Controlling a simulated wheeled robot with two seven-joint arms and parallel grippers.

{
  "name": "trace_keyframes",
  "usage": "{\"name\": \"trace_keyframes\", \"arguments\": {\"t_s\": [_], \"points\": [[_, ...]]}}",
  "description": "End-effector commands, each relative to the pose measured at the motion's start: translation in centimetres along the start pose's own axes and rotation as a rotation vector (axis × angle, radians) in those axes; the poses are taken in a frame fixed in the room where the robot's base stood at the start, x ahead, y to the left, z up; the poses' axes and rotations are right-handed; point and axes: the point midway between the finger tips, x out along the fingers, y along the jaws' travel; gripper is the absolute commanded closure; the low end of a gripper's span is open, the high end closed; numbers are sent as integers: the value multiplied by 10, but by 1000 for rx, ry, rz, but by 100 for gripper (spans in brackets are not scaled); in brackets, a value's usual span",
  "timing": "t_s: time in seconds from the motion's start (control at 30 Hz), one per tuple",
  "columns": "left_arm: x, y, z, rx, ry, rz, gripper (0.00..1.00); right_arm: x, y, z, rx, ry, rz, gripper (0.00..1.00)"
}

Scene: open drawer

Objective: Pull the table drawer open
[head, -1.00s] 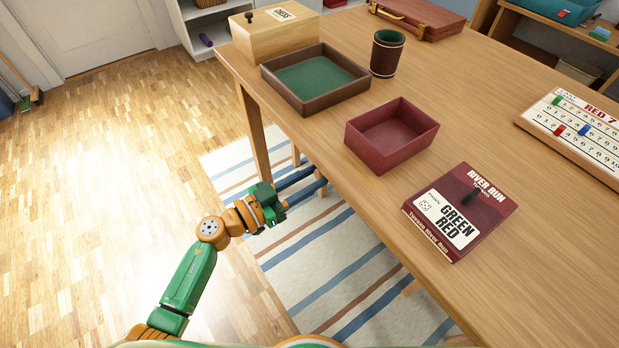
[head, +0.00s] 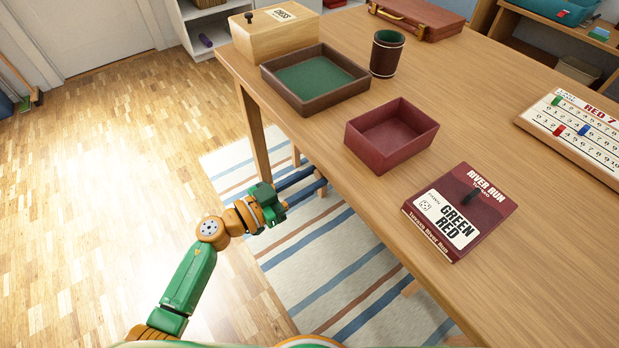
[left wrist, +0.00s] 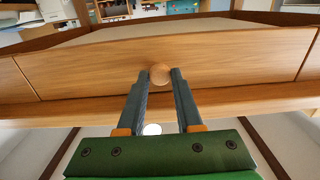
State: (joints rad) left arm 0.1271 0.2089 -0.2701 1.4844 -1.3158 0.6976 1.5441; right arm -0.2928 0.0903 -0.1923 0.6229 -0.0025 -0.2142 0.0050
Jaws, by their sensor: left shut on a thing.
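The wooden table (head: 480,110) stands at the right in the head view. A round wooden knob (left wrist: 160,71) sits on the drawer front. My left gripper (head: 318,180) reaches in under the table's edge, and its two dark fingers are shut on the knob, one on each side. In the head view the tabletop hides the drawer front and knob. My right gripper is not in view.
On the tabletop are a red open box (head: 391,142), a River Run game box (head: 450,215), a green-lined tray (head: 285,92), a dark cup (head: 387,55) and a chess box (head: 265,40). The floor and striped rug (head: 350,275) beside the table are clear.

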Motion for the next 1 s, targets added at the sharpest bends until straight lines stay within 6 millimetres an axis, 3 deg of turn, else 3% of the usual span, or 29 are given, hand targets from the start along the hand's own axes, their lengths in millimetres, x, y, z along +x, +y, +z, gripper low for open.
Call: {"name": "trace_keyframes", "arguments": {"t_s": [0.37, 0.53, 0.67, 1.0], "points": [[-1, 1, 2, -1, -6, 2, 100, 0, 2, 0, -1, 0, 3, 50], [-14, 1, 1, -2, -8, 2, 100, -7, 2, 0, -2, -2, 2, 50], [-38, 1, 0, -2, -12, 1, 100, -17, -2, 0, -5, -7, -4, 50], [-124, 1, 1, -2, -12, 1, 100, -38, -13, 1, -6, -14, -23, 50]]}}
